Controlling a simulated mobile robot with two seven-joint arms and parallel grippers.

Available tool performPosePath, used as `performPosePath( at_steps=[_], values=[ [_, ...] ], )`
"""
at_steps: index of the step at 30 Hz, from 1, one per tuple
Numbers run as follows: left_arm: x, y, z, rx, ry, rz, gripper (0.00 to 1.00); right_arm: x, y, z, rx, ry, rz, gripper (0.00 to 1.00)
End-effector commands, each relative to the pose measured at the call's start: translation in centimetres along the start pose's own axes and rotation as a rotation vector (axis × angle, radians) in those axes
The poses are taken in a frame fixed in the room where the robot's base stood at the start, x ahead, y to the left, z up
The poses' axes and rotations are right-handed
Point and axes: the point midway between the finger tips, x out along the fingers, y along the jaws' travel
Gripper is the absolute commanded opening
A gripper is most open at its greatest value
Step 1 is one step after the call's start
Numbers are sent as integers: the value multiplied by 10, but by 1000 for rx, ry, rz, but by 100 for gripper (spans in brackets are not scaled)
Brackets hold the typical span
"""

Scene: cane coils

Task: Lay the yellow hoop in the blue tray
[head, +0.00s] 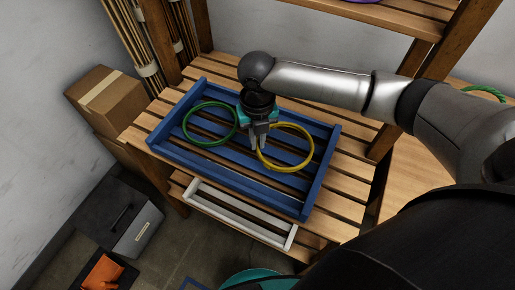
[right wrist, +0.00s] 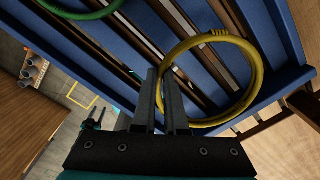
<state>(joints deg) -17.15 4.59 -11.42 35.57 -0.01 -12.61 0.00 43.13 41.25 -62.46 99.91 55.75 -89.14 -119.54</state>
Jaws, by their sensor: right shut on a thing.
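The yellow hoop (head: 311,146) is at the right part of the blue tray (head: 321,171) in the head view, with its left edge at my right gripper (head: 259,145). My right gripper points down and is shut on the hoop's rim. In the right wrist view the yellow hoop (right wrist: 259,70) extends to the right from between the fingers (right wrist: 168,85), over the slats of the blue tray (right wrist: 285,88). Whether the hoop touches the tray floor cannot be told.
A green hoop (head: 186,125) lies in the left part of the blue tray. A white tray (head: 235,215) sits at the front, below the blue tray. A cardboard box (head: 100,97) stands at the left. Wooden posts and a shelf rise behind the slatted bench.

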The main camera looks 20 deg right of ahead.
Motion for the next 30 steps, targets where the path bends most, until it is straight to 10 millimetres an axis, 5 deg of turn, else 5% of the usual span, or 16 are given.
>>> performPosePath(
  at_steps=[6,18,19,26,30],
  values=[
    [11,0,1,1,0,0,50,34,0,-1,1,3,-1,0],
    [11,0,1,2,0,0,50,38,0,-1,1,2,-1,0],
    [11,0,1,2,-1,0,50,38,0,-1,0,2,-1,13],
    [11,0,1,2,-1,0,50,38,0,-1,0,2,-1,39],
    [11,0,2,2,-1,0,50,38,0,-1,0,2,-1,40]
  ],
)
